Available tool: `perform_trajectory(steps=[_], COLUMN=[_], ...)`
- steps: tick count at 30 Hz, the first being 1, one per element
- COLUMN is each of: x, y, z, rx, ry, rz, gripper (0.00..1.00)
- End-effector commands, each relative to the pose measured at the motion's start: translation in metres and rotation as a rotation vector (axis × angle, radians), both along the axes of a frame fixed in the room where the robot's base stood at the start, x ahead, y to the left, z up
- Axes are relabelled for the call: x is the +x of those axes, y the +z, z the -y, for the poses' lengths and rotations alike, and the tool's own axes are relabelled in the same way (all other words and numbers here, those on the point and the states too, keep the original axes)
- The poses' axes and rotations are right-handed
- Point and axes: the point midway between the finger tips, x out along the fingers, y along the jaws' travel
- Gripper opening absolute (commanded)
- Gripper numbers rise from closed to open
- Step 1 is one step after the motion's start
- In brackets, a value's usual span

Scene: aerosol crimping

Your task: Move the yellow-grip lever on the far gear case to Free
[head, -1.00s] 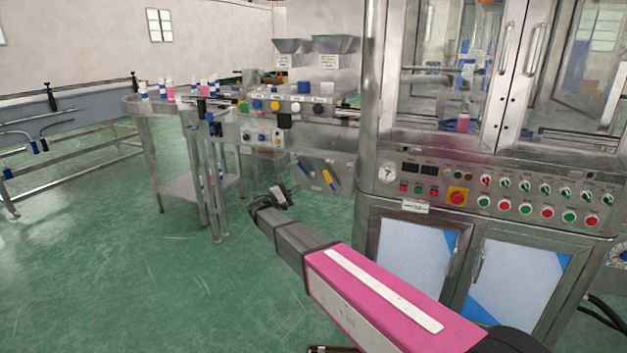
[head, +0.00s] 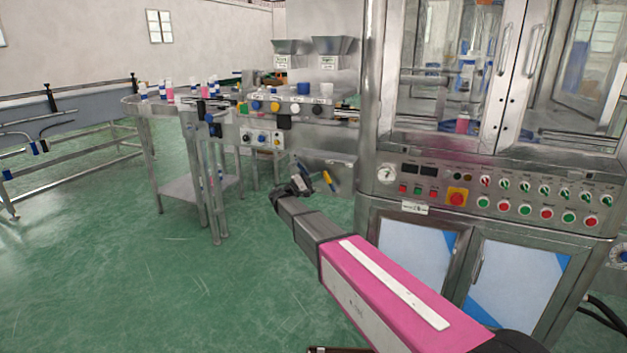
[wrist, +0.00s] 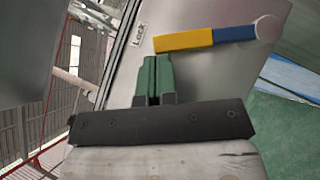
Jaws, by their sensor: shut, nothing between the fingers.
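The lever (wrist: 185,41) has a yellow grip, a blue section and a round grey pivot, and it lies across a grey metal case face in the wrist view. A "Lock" label (wrist: 138,35) is just beyond its yellow end. My gripper (wrist: 152,62) is shut and empty, its green fingers close by the yellow end; I cannot tell whether they touch. In the head view my gripper (head: 298,184) is beside a small yellow-and-blue lever (head: 328,181) under the control boxes. No "Free" label is readable.
A large steel cabinet (head: 415,208) with buttons stands close on the right of my arm. A round steel table (head: 150,105) with bottles is to the left. Control boxes (head: 262,137) hang above my gripper. The green floor (head: 110,260) at left is open.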

Motion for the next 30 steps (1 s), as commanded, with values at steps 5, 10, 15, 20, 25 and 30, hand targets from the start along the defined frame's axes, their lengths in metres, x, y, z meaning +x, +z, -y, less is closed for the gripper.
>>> perform_trajectory(steps=[5,10,15,20,25,30], x=[0.000,-0.001,-0.003,-0.006,-0.012,-0.017], y=[0.000,0.002,0.007,0.016,0.025,0.031], z=[0.000,0.001,0.006,0.015,0.029,0.043], rx=[0.001,0.019,0.078,0.183,0.328,0.480], ry=[0.000,0.000,0.000,-0.001,-0.002,-0.001], rz=[0.000,0.007,0.028,0.067,0.119,0.175], gripper=[0.00,0.00,0.00,0.00,0.00,0.00])
